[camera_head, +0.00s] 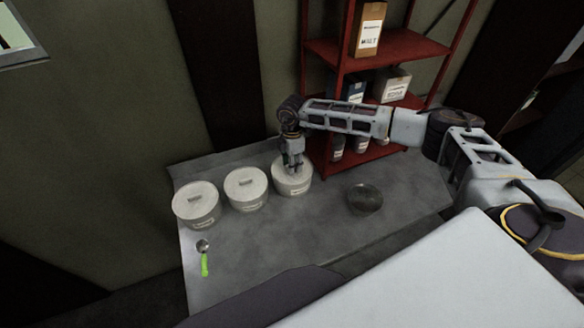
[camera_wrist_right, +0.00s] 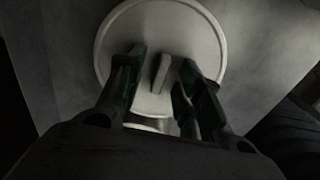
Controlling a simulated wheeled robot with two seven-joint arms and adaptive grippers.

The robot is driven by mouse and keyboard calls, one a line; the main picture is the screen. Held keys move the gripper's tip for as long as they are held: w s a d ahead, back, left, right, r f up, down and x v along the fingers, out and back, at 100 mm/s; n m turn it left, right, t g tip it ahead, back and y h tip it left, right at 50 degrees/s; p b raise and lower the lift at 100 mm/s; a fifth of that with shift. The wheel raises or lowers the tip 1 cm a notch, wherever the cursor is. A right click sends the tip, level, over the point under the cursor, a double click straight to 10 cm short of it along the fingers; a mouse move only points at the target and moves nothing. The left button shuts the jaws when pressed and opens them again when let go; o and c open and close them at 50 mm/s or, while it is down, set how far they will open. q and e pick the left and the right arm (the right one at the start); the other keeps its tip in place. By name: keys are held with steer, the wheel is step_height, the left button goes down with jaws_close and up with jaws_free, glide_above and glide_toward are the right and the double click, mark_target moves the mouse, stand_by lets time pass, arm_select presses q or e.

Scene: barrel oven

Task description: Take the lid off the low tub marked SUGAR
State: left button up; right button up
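Three low white lidded tubs stand in a row on the grey table: a left tub (camera_head: 196,205), a middle tub (camera_head: 246,188) and a right tub (camera_head: 293,186). Each has a label on its front, too small to read, so I cannot tell which is SUGAR. My right gripper (camera_head: 292,168) points down over the right tub. In the right wrist view the lid (camera_wrist_right: 205,35) with its bar handle (camera_wrist_right: 161,74) lies below. My right gripper (camera_wrist_right: 160,78) is open, its fingers on either side of the handle with gaps. My left gripper is not in view.
A dark bowl (camera_head: 364,198) stands right of the tubs. A spoon with a green handle (camera_head: 205,265) lies at the table's left front. A red shelf (camera_head: 400,45) with boxes and jars stands behind.

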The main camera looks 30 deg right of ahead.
steer(key=shift+c, duration=0.3)
jaws_close()
stand_by(0.4)
step_height(320, 180, up, 10)
steer(key=b, duration=0.2)
stand_by(0.4)
stand_by(0.4)
